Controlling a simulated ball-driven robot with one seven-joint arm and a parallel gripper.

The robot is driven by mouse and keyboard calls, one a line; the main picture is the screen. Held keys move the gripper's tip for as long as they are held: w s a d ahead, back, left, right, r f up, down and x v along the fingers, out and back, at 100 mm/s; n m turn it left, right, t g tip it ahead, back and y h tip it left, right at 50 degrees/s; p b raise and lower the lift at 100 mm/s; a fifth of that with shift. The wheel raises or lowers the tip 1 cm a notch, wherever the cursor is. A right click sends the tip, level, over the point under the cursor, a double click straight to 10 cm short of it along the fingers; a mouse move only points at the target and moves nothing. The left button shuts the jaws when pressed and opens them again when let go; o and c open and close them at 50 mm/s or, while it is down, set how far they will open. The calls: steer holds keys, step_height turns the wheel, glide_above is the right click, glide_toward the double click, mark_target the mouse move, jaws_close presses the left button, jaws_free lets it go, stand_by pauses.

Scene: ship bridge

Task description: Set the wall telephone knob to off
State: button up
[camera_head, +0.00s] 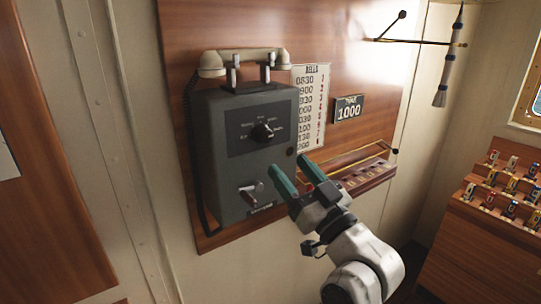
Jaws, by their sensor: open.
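The wall telephone (230,170) is a dark grey box on a wooden panel, with a pale handset (243,62) on its top cradle. Its round black knob (262,132) sits on a dark dial plate with small labels around it. The labels are too small to read, and I cannot tell the knob's exact setting. A small lever (250,192) is on the lower front. My gripper (292,172) is open, with two green fingers pointing up and left. It is below and right of the knob, apart from it, with nothing between the fingers.
A bell list card (312,105) and a small dark sign (349,109) hang right of the telephone. A wooden rack (365,180) is on the panel behind my gripper.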

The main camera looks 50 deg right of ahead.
mark_target(268, 140)
steer(key=b+x, duration=0.7)
steer(key=b, duration=0.2)
steer(key=shift+w+d+r, duration=0.15)
steer(key=shift+w+d, duration=0.05)
steer(key=shift+w, duration=0.35)
steer(key=shift+c, duration=0.2)
steer(key=c, duration=1)
